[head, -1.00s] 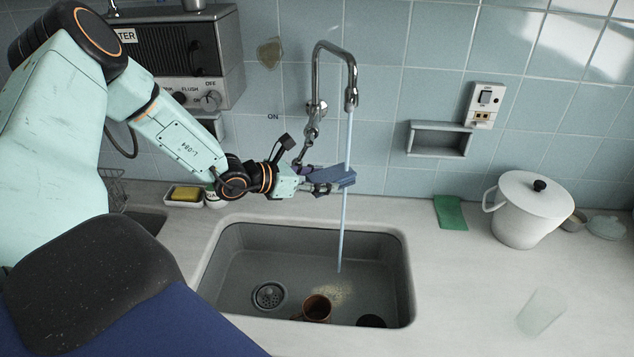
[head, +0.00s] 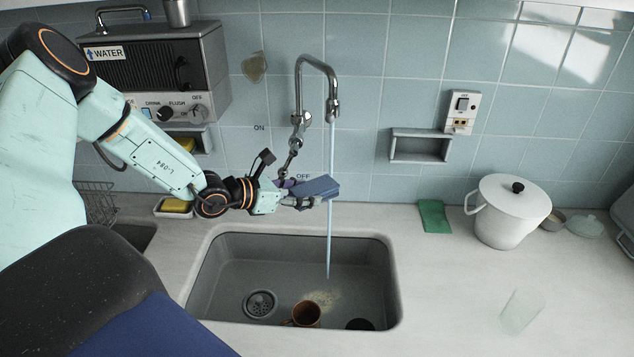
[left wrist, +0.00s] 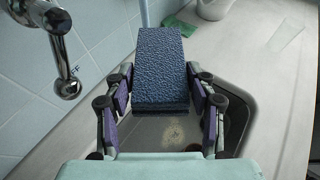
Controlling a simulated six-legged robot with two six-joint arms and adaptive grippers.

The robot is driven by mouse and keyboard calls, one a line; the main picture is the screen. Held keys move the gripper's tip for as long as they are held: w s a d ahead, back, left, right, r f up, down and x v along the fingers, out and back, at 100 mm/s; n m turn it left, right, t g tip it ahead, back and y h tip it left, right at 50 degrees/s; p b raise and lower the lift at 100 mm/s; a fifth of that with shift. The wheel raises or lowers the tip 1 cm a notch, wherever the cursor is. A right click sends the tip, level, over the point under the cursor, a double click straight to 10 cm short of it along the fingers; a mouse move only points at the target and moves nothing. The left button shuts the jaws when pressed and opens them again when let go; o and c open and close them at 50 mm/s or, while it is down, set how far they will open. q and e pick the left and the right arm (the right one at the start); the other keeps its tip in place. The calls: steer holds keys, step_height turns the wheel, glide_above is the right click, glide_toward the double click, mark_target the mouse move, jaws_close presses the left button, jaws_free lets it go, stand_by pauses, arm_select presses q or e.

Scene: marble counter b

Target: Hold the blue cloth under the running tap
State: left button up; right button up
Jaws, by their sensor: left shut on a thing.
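The blue cloth (head: 320,187), a thick folded-looking pad, is held level with the lower tap fittings, above the sink. It also fills the middle of the left wrist view (left wrist: 160,70). My left gripper (head: 306,200) is shut on its near end. The chrome tap (head: 316,62) is running. Its thin water stream (head: 329,235) meets the cloth's far end in the head view and shows again below it, falling into the sink. In the left wrist view the stream (left wrist: 145,14) shows just beyond the cloth's far edge. My right gripper is out of view.
The grey sink (head: 215,285) holds a brown mug (head: 306,313) and a dark round thing (head: 360,324). A water heater (head: 150,75) hangs left.

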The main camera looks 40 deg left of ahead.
arm_select(q)
steer(key=shift+s+a+f+p, duration=0.15)
steer(key=shift+s+a+p, duration=0.2)
steer(key=shift+s+a, duration=0.25)
steer(key=shift+s+d+f, duration=0.1)
steer(key=shift+s+d, duration=0.05)
steer(key=shift+s+d+p, duration=0.3)
steer(key=shift+d+p, duration=0.3)
steer(key=shift+s+p, duration=0.75)
steer(key=shift+s, duration=0.8)
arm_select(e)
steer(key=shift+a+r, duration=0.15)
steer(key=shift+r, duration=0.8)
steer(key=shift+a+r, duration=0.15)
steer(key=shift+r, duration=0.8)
